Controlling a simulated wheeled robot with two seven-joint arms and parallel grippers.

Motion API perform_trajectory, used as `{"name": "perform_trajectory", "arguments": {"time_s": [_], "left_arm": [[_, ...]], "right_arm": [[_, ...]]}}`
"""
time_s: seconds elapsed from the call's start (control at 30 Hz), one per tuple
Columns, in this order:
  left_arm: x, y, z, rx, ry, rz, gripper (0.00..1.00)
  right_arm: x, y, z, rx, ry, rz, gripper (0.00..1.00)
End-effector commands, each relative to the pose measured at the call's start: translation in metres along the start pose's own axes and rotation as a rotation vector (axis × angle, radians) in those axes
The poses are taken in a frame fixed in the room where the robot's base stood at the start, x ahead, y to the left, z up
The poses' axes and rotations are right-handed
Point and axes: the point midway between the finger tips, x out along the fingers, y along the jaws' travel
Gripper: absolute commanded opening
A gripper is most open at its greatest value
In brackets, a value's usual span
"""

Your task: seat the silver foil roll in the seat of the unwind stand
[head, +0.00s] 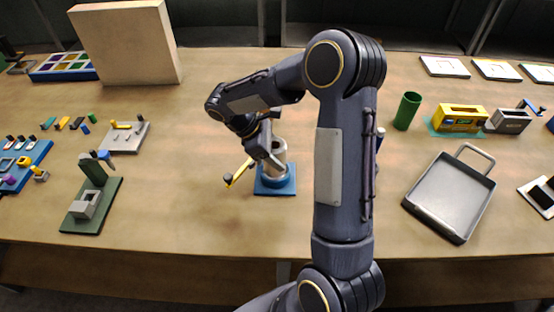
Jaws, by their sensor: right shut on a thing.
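The silver foil roll (280,172) is a pale upright cylinder near the middle of the table. Below it is a blue square-based stand (275,187), which looks like the unwind stand. My right gripper (272,160) reaches down from above and is shut, apparently on the roll's upper part, which it partly hides. The roll's lower end is over or in the blue base; I cannot tell whether it is fully down. A yellow bar (239,173) with a dark knob sticks out to the left of the stand. My left gripper is not in view.
A green press-like fixture (77,212) stands at left, near a grey plate (123,138). A grey handled tray (448,196), a green cup (407,111) and a yellow block (460,118) are at right. The table between the green fixture and the blue stand is clear.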

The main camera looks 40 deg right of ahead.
Motion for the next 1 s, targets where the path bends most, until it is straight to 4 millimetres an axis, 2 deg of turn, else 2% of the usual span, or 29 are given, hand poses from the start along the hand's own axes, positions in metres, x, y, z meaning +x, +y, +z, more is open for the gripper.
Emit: {"name": "perform_trajectory", "arguments": {"time_s": [0.07,0.27,0.63,0.67,0.7,0.8,1.0], "left_arm": [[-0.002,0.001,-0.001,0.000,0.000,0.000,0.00],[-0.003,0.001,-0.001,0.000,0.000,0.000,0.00],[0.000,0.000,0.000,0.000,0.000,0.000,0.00],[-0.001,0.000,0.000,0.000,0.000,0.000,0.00],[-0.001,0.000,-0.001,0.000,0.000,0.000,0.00],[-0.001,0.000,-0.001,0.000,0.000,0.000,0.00],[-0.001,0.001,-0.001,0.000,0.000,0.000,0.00]], "right_arm": [[0.006,0.006,-0.004,0.000,-0.001,-0.003,0.20],[0.029,0.005,-0.020,0.000,-0.001,-0.002,0.20],[0.033,0.005,-0.023,0.001,0.000,0.000,0.20],[0.033,0.005,-0.022,0.001,0.001,0.000,0.57],[0.032,0.005,-0.022,0.001,0.001,0.000,0.63],[0.032,0.005,-0.022,0.001,0.001,-0.001,0.75],[0.032,0.005,-0.022,0.001,0.001,0.000,0.75]]}}
